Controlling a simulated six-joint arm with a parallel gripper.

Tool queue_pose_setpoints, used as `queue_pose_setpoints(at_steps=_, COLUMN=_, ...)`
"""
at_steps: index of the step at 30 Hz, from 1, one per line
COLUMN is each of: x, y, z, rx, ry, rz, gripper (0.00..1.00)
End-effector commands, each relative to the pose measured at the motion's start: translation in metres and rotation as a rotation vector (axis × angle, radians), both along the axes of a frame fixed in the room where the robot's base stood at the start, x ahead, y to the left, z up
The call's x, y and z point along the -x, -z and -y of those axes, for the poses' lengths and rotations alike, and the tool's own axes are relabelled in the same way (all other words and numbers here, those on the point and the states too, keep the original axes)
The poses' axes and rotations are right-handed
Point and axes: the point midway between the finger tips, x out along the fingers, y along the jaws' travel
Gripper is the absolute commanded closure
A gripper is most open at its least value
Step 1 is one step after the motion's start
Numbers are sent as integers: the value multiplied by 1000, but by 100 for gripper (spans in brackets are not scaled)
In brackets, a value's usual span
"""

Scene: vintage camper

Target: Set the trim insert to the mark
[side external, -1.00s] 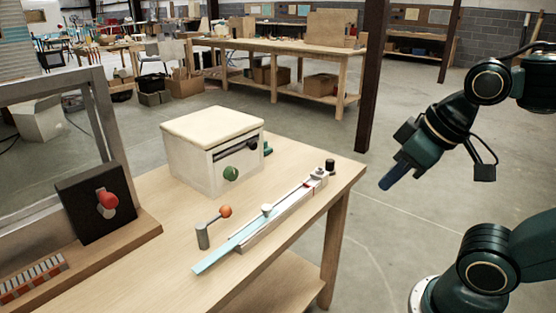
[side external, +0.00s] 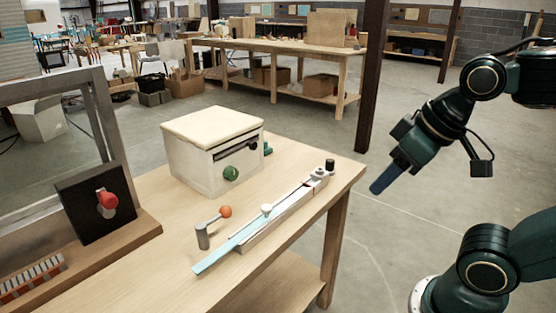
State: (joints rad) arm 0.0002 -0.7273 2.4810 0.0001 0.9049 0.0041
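A pale blue strip (side external: 217,256), which may be the trim insert, lies in a narrow white rail (side external: 280,217) on the workbench. Its near end sticks out past the rail toward the lower left. A small white knob (side external: 267,209) stands on the rail, and a black knob (side external: 330,165) stands at its far end. I cannot make out the mark clearly. My gripper (side external: 378,187) is in the air right of the bench, apart from the rail, its blue fingers pointing down and left. The fingers overlap, so their gap is hidden. Nothing shows held in them.
A lever with an orange ball (side external: 225,212) stands just left of the rail. A cream box (side external: 212,150) with a green knob sits behind it. A black panel with a red knob (side external: 107,200) stands at the left. The wooden bench top (side external: 165,270) is clear in front.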

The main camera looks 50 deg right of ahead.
Motion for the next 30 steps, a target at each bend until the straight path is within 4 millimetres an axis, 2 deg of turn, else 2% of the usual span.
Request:
queue_pose_setpoints(at_steps=8, x=-32, y=-14, z=1, rx=-10, ry=23, rz=-62, gripper=52)
queue_pose_setpoints(at_steps=17, x=-88, y=-24, z=2, rx=-25, ry=64, rz=-155, gripper=52)
queue_pose_setpoints(at_steps=23, x=-128, y=-23, z=3, rx=-33, ry=91, rz=-218, gripper=52)
queue_pose_setpoints(at_steps=30, x=-176, y=-11, z=5, rx=-41, ry=125, rz=-292, gripper=52)
